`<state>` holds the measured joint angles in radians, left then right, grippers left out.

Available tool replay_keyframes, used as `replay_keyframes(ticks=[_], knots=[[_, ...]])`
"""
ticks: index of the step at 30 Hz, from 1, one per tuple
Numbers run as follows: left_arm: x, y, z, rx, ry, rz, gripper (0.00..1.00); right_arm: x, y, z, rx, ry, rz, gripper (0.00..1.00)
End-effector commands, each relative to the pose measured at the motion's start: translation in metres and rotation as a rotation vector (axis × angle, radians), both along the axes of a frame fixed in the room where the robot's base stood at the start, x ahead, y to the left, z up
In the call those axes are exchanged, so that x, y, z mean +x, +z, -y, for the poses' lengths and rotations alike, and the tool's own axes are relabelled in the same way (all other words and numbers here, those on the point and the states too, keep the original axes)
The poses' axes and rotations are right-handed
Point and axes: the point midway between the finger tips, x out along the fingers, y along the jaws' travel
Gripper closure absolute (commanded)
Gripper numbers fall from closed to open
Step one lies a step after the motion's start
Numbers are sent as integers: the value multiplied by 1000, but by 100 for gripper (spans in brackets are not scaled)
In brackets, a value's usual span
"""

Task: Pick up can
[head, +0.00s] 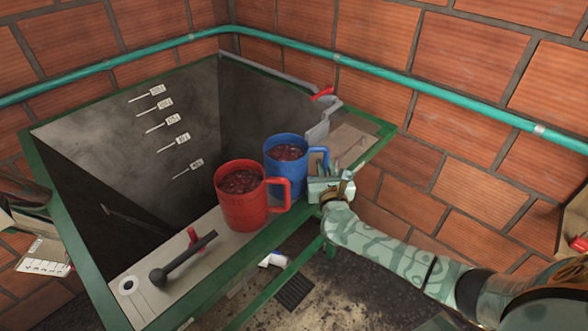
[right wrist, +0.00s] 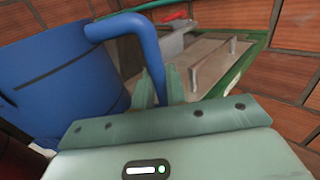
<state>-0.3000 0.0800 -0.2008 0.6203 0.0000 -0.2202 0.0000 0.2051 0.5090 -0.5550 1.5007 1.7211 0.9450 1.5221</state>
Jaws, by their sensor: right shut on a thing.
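A blue can (head: 299,171) with a side handle stands on the pale ledge of the tank, filled with dark red lumps. A red can (head: 242,208) with similar contents stands just in front and to its left. My right gripper (head: 326,187) is at the blue can's handle, on the can's right side. In the right wrist view, its fingers are shut on the lower part of the blue handle (right wrist: 151,58); the can body (right wrist: 60,62) fills the left side. Part of the handle is hidden behind the fingers. I cannot make out my left gripper.
The open grey tank (head: 85,135) has a green rim and size labels inside. A dark lever (head: 183,258) with a red part lies on the front ledge. A teal pipe (head: 440,103) runs along the brick wall. A small white item (head: 272,259) lies on the dirty floor.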

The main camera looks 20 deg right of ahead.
Motion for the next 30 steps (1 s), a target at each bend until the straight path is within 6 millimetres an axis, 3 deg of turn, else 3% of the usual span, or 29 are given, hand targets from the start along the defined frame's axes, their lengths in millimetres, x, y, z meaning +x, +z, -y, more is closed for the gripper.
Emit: replay_keyframes(ticks=[11, 21, 30], knots=[[0, 3, 0, 0, 1, 1, 64, 1, 11, 0, 4, -1, 7, 100], [1, 18, 0, 0, 1, 3, 64, 1, 78, 0, 3, 0, 9, 100], [1, 22, 0, 0, 1, 3, 64, 1, 103, 0, 2, 0, 6, 100]])
